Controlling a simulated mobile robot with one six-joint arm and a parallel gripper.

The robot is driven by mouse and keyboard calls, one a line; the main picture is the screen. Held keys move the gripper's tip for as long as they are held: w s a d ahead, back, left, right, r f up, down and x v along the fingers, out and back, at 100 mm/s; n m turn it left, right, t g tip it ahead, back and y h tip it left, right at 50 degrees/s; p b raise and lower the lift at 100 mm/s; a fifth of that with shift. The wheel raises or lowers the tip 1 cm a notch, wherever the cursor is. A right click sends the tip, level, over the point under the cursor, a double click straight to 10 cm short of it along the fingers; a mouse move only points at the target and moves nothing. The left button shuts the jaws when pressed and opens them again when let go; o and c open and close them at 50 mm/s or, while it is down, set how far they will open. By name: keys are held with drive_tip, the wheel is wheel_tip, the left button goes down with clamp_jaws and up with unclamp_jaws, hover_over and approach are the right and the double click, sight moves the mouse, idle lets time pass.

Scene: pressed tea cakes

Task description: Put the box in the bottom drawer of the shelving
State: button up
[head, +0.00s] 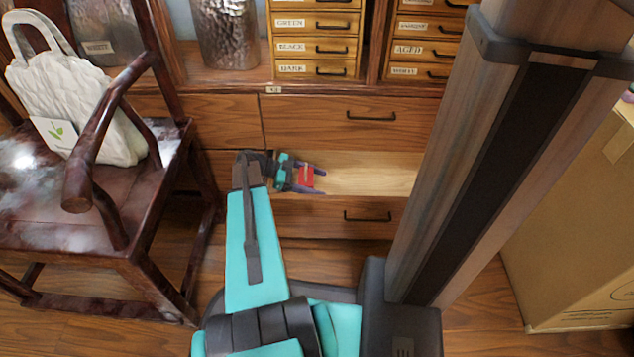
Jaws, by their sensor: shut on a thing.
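The shelving (200,120) has wide wooden drawers below its upper cubbies. The bottom drawer (375,180) is pulled out, and its pale, bare inside shows. Its front with a dark handle faces me. My gripper (317,181) is at the left part of the open drawer, with its fingers pointing right. It is shut on a small red box (306,176), which shows between the dark fingers. I cannot tell whether the box touches the drawer floor. The left end of the drawer is hidden by my arm.
A dark wooden chair (110,250) with a white bag (75,100) stands close on the left. A large cardboard box (575,230) stands at the right. A closed drawer (350,115) is above the open one. Small labelled drawers (318,45) are higher up.

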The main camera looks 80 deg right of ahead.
sight(301, 176)
drive_tip(key=shift+f, duration=0.3)
drive_tip(key=o, duration=1.1)
drive_tip(key=shift+r, duration=0.2)
drive_tip(key=shift+r+p+v, duration=0.2)
drive_tip(key=shift+p+v, duration=0.8)
drive_tip(key=shift+v, duration=0.95)
drive_tip(key=shift+r+p+v, duration=0.2)
drive_tip(key=shift+p+v, duration=0.75)
drive_tip(key=shift+v, duration=1.05)
drive_tip(key=shift+s+r, duration=0.15)
drive_tip(key=shift+s, duration=0.05)
